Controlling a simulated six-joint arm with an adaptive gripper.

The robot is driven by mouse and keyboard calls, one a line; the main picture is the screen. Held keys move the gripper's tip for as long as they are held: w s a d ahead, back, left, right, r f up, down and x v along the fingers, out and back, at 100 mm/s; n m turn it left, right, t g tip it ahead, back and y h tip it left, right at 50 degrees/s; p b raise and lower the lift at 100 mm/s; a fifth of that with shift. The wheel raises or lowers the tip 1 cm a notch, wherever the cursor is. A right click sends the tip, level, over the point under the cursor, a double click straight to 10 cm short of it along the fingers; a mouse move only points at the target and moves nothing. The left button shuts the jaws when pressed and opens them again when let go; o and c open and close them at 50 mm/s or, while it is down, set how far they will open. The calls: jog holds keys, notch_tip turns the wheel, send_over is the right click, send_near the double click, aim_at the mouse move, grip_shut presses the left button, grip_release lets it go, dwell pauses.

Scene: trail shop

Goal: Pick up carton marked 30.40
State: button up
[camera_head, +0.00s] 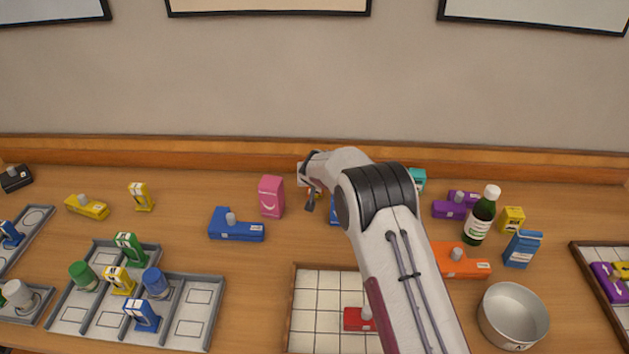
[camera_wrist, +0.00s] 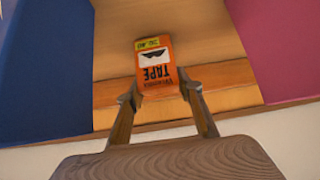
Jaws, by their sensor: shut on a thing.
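An orange carton (camera_wrist: 157,66) with the upside-down word TAPE and a yellow price label shows in the wrist view. The figures on the label are small and upside down, and I cannot read them surely. My gripper (camera_wrist: 160,94) is shut on the carton, one fingertip at each side of its near end. In the head view my gripper (camera_head: 312,197) is at the back of the table, between a pink carton (camera_head: 271,197) and a blue item (camera_head: 335,211) partly hidden by my arm. The held carton is mostly hidden there.
In the wrist view a blue surface (camera_wrist: 45,70) and a pink surface (camera_wrist: 285,45) stand close on either side. A blue block (camera_head: 236,227) lies left of the pink carton. A white tiled tray (camera_head: 315,310), green bottle (camera_head: 480,220) and metal bowl (camera_head: 513,316) stand nearer the front.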

jog(key=shift+r, duration=4.8)
